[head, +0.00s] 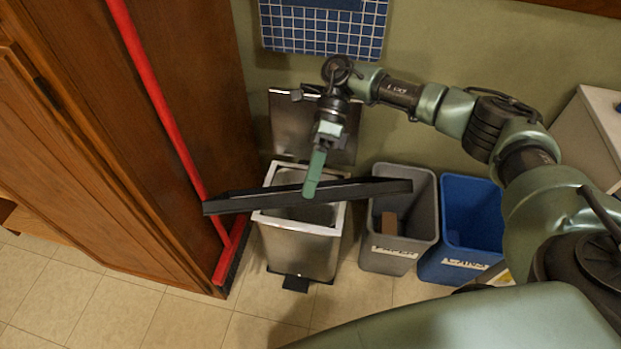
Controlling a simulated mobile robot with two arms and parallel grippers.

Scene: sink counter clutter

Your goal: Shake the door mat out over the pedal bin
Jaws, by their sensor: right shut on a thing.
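The door mat (375,188) is a dark, flat slab seen nearly edge-on, a little tilted. My right gripper (313,182) is shut on it near its middle and holds it above the pedal bin. The pedal bin (300,245) is silver with a white rim, and its lid (305,118) stands up open behind. Its black pedal (295,284) shows at the floor. The mat and my gripper hide part of the bin's opening. My left gripper is not in view.
A grey bin (395,262) with a brown item inside and a blue bin (470,235) stand to the right. A red broom (165,115) leans by the wooden cabinet (90,130) at left. A blue checked cloth (322,28) hangs on the wall. Tiled floor is clear in front.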

